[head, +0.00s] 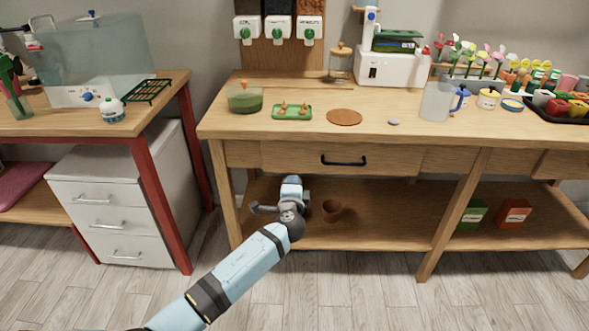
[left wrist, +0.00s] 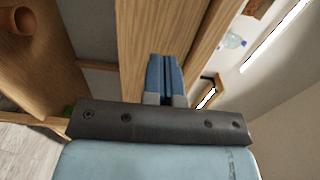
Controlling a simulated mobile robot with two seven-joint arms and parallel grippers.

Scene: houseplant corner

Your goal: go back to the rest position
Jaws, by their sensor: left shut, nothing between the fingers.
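My left gripper (head: 291,182) reaches in from the lower left in the head view and is in front of the wooden bench, below the drawer front (head: 290,157). Its blue fingers, also in the left wrist view (left wrist: 164,72), are together with nothing between them. In the head view it appears left of the black drawer handle (head: 344,161). Whether it touches the bench I cannot tell. My right gripper is in neither view.
A brown pot (head: 332,210) stands on the bench's lower shelf (head: 390,229), near my left gripper in the picture. A green tray (head: 292,113) and a brown disc (head: 344,117) lie on the benchtop. A red-legged table (head: 150,190) stands at left. The floor in front is clear.

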